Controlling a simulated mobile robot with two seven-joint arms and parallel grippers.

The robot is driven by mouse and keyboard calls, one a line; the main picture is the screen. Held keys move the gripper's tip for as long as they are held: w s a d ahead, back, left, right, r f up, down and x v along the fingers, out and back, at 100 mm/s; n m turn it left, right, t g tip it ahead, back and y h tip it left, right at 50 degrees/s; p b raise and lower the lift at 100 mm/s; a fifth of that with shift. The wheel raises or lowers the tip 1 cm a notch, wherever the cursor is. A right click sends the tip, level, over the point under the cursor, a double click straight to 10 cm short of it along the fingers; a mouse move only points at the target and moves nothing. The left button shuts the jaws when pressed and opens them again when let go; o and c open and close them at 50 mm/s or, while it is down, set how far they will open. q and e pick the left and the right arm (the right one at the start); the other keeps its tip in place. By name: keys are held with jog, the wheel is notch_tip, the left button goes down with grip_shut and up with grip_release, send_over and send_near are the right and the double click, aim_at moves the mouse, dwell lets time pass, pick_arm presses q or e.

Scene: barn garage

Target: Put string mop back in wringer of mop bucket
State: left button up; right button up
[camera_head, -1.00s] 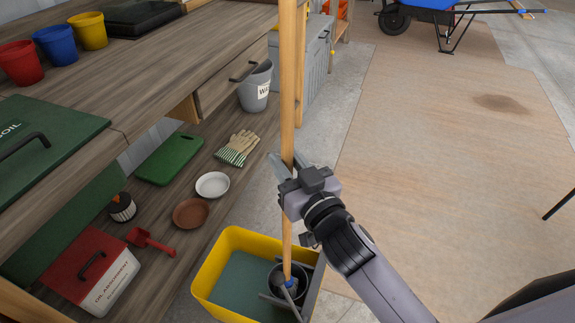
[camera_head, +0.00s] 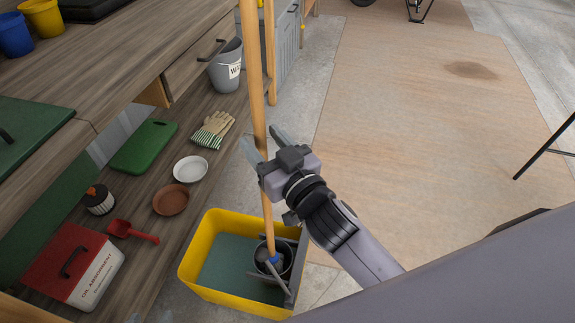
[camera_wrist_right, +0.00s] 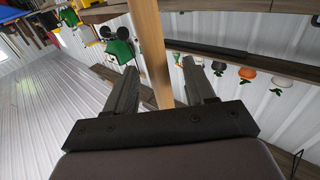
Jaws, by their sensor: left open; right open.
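The string mop's wooden handle (camera_head: 250,70) rises steeply, slightly tilted, past the top of the head view. Its lower end, with a blue part, is at the dark round wringer (camera_head: 287,262) in the yellow mop bucket (camera_head: 187,268); the strings are mostly hidden. My right gripper (camera_head: 263,143) is open at the handle, well above the bucket. In the right wrist view the handle (camera_wrist_right: 153,60) passes between the two spread fingers (camera_wrist_right: 162,88), with a gap visible beside it.
A workbench (camera_head: 110,65) with a lower shelf runs along the left. The shelf holds a red-lidded box (camera_head: 72,265), red scoop (camera_head: 133,232), plates, gloves (camera_head: 213,130) and a grey bucket (camera_head: 226,68). The brown floor mat (camera_head: 400,120) at right is largely clear.

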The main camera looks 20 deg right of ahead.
jog(key=v, duration=1.1)
jog(key=s+d+f+g, duration=0.2)
jog(key=f, duration=0.5)
jog(key=s+d+f+g+h, duration=0.1)
jog(key=s+f+g, duration=0.1)
jog(key=f, duration=0.5)
jog(key=s+d+f+g+h, duration=0.1)
jog(key=s+d+f+g, duration=0.1)
jog(key=f, duration=0.6)
jog(key=shift+s+d+m+g, duration=0.4)
jog(key=shift+s+g, duration=0.2)
jog(key=shift+g, duration=0.2)
notch_tip(320, 180, up, 10)
jog(key=d+p, duration=0.1)
jog(key=p, duration=1)
jog(key=shift+s+f+h+p, duration=0.2)
jog(key=shift+s+h+p, duration=0.1)
jog(key=shift+s+p, duration=0.1)
jog(key=shift+d, duration=0.1)
